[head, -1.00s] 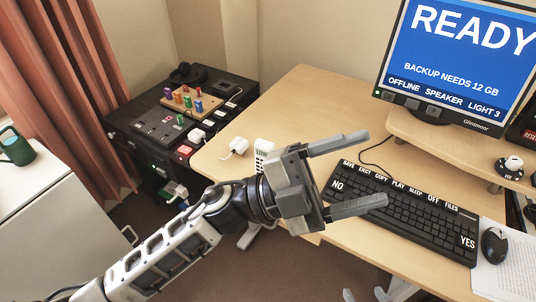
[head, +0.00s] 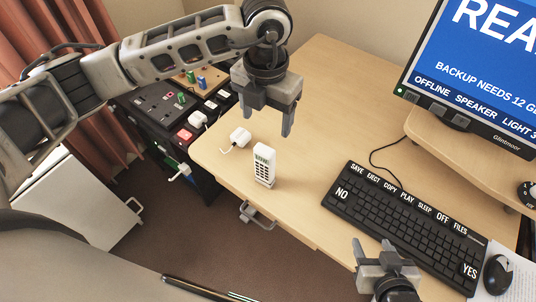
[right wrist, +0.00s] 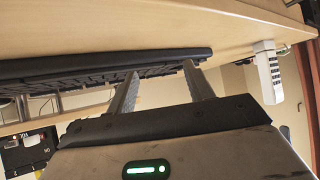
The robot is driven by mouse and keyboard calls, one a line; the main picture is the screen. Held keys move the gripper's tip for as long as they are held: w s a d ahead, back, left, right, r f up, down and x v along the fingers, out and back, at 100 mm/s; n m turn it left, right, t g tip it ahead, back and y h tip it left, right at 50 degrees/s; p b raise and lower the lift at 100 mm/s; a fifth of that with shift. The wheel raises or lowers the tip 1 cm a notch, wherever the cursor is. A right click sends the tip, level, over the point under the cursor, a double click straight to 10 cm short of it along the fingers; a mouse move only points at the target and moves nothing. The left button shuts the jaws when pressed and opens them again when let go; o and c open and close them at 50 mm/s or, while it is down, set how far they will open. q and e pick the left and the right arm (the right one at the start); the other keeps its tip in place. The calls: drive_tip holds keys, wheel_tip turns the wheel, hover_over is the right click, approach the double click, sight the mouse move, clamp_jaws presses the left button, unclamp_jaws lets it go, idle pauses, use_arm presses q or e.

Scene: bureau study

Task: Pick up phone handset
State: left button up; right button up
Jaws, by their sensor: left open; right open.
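The white phone handset (head: 264,164) stands upright on the desk near its left front edge, its dark keypad facing the front. It also shows in the right wrist view (right wrist: 268,72). My left gripper (head: 287,132) is open and empty, pointing down above the desk, just behind and slightly right of the handset, apart from it. My right gripper (head: 374,246) is open and empty at the desk's front edge, below the keyboard. In the right wrist view its two fingers (right wrist: 162,88) are apart with nothing between them.
The black keyboard (head: 405,215) lies right of the handset, with the mouse (head: 496,274) beyond it. A white plug-like adapter (head: 239,138) with a cable lies left of the handset. The monitor (head: 470,75) stands at the back right. Bare desk (head: 335,95) lies between.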

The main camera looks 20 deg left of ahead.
sight(265, 149)
use_arm(q)
drive_tip(key=f, duration=0.8)
drive_tip(key=shift+s, duration=0.2)
wheel_tip(265, 149, down, 5)
drive_tip(key=shift+s+a+f+b, duration=0.1)
drive_tip(key=shift+a+b, duration=0.05)
drive_tip(key=shift+b, duration=0.5)
drive_tip(key=c, duration=1)
